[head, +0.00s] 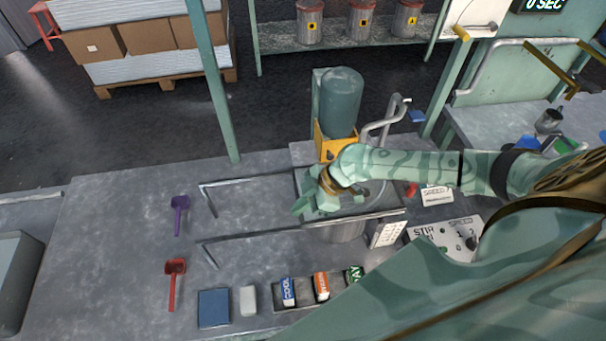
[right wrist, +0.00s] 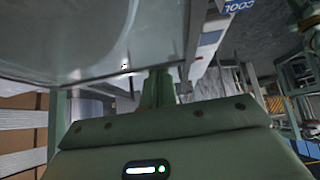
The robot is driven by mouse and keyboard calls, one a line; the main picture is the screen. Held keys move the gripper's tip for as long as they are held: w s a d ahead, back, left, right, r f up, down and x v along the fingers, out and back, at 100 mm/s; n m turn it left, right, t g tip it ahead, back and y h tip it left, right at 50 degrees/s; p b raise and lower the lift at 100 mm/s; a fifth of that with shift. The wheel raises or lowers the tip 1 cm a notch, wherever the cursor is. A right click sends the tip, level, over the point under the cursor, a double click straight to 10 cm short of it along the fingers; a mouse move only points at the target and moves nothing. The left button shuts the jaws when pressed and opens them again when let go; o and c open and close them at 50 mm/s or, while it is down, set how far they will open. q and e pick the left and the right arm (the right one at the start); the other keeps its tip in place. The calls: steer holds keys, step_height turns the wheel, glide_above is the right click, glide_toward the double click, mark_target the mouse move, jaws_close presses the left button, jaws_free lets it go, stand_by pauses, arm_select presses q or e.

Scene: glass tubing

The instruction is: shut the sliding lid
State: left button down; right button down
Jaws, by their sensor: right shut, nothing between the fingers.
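Two metal rails (head: 300,235) run from the left across the bench to a round metal vat (head: 342,231). A grey, glassy lid plate (head: 375,203) lies between the rails over the vat, largely hidden by my right arm. My right gripper (head: 303,206) is shut and empty at the plate's left side, pointing down-left. In the right wrist view its shut green fingers (right wrist: 158,88) are below a large pale, glassy surface (right wrist: 85,35), probably the lid. I cannot tell whether they touch it. My left gripper is not in view.
A green tank (head: 341,100) on a yellow stand is behind the vat. A purple scoop (head: 180,212), a red scoop (head: 174,280), a blue block (head: 214,308) and several labelled packets (head: 321,287) are on the bench. The bench between the rails left of the vat is clear.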

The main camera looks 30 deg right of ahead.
steer(key=p+v, duration=0.1)
steer(key=v, duration=1.5)
steer(key=shift+p, duration=0.3)
